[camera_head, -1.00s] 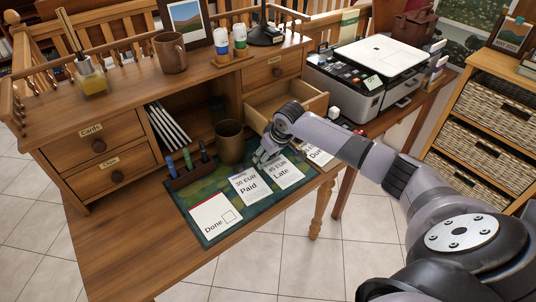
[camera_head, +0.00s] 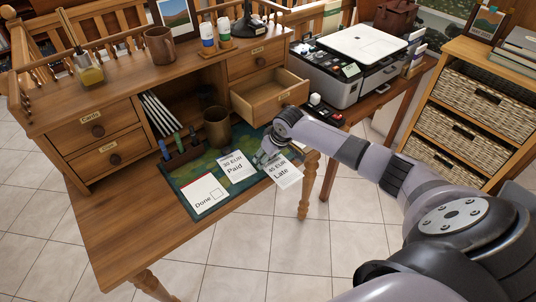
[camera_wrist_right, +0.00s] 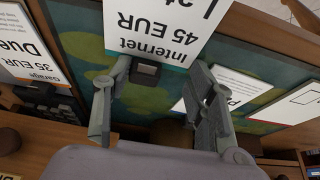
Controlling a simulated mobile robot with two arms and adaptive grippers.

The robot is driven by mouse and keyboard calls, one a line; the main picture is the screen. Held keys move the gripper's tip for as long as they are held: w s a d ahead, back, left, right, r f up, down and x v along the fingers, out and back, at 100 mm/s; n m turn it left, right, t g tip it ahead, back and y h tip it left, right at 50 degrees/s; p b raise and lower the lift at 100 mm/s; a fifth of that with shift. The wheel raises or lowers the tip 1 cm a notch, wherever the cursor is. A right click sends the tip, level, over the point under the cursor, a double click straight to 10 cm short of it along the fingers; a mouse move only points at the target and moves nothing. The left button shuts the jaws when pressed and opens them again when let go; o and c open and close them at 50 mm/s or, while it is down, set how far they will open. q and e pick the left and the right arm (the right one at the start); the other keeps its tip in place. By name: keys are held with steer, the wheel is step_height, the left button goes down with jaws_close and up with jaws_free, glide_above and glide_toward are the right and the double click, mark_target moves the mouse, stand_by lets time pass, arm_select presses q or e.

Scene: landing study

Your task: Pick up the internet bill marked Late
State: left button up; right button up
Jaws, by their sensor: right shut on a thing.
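The internet bill marked Late (camera_head: 284,174) is a white sheet reading 45 EUR. My right gripper (camera_head: 266,157) is shut on its far edge and holds it above the front edge of the desk mat. In the right wrist view the bill (camera_wrist_right: 165,30) is upside down beyond the fingertips (camera_wrist_right: 161,72), its Late marking partly cut off. The Due bill (camera_wrist_right: 28,48), marked 35 EUR, shows in the right wrist view. My left gripper is out of view.
A brown cup (camera_head: 217,128) and a pen holder (camera_head: 181,157) stand behind the mat. An open drawer (camera_head: 268,98) juts out behind my right gripper. A printer (camera_head: 352,63) stands to the right. The desk's front left (camera_head: 125,222) is clear.

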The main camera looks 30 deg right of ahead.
mark_target(277, 170)
steer(key=shift+f, duration=0.1)
steer(key=o, duration=1.2)
steer(key=v, duration=1.2)
steer(key=shift+w, duration=0.1)
